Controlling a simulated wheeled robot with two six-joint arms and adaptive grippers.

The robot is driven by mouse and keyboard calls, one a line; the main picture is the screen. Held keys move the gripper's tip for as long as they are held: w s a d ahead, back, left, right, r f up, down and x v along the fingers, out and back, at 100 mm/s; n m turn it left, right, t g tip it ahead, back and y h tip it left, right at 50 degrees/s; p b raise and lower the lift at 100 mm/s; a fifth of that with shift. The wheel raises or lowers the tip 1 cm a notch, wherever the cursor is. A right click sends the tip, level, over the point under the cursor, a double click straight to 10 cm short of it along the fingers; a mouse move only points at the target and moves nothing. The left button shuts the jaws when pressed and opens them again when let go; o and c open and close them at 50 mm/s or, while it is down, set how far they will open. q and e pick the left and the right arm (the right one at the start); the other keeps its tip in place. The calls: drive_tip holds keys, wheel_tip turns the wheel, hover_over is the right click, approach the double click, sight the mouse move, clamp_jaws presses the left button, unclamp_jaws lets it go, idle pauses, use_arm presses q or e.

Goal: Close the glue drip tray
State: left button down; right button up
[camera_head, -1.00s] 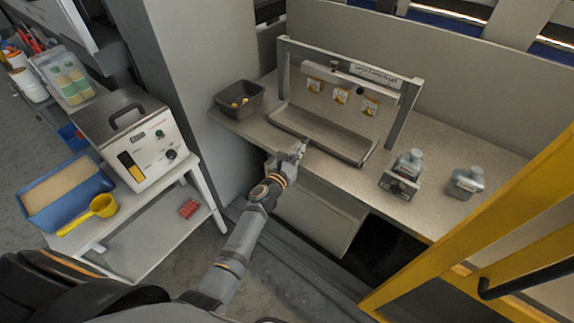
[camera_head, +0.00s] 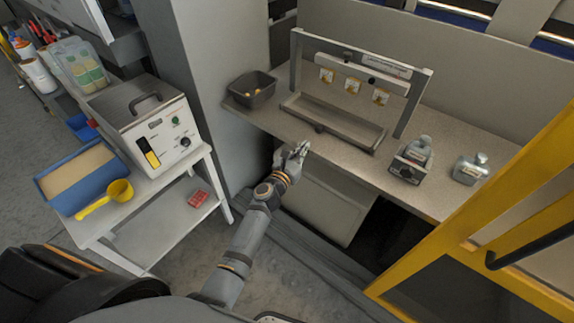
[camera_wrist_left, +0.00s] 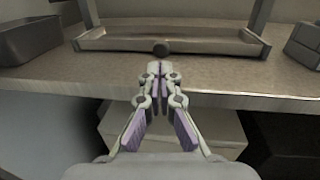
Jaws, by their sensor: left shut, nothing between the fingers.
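The glue drip tray (camera_head: 345,133) is a long, shallow grey tray on the speckled counter, below a grey frame with yellow labels. My right gripper is not in view.
A dark bin (camera_head: 251,97) with yellow pieces stands left of the tray. Grey bottles (camera_head: 470,168) stand at the right of the counter. A grey panel (camera_head: 322,205) lies under the counter edge. A yellow frame (camera_head: 480,225) rises at the right; a white cart (camera_head: 165,185) stands at left.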

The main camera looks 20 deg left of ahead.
use_arm(q)
drive_tip(key=v, duration=0.6)
drive_tip(key=s+a+f+m+g+y, duration=0.1)
drive_tip(key=s+f+m+g, duration=0.2)
drive_tip(key=s+f+m, duration=0.55)
drive_tip(key=s+a+f+m+g, duration=0.1)
drive_tip(key=s+f+m+g, duration=0.25)
drive_tip(key=f, duration=1.05)
drive_tip(key=s+a+f+m+g+y, duration=0.1)
drive_tip(key=s+f+m+g, duration=0.35)
drive_tip(key=f, duration=0.75)
drive_tip(key=s+a+f+m+g+y, duration=0.1)
drive_tip(key=s+a+f+m, duration=0.2)
drive_tip(key=s, duration=0.6)
drive_tip(key=s+a+f+m+g+y, duration=0.1)
drive_tip(key=s+a+f+m+g, duration=0.1)
drive_tip(key=s+f+m, duration=0.3)
drive_tip(key=s+a+f+m+g, duration=0.2)
drive_tip(key=s+a+f+m, duration=0.3)
drive_tip(key=s+m, duration=0.4)
drive_tip(key=s, duration=0.6)
drive_tip(key=shift+s+y, duration=0.2)
drive_tip(key=shift+y, duration=0.2)
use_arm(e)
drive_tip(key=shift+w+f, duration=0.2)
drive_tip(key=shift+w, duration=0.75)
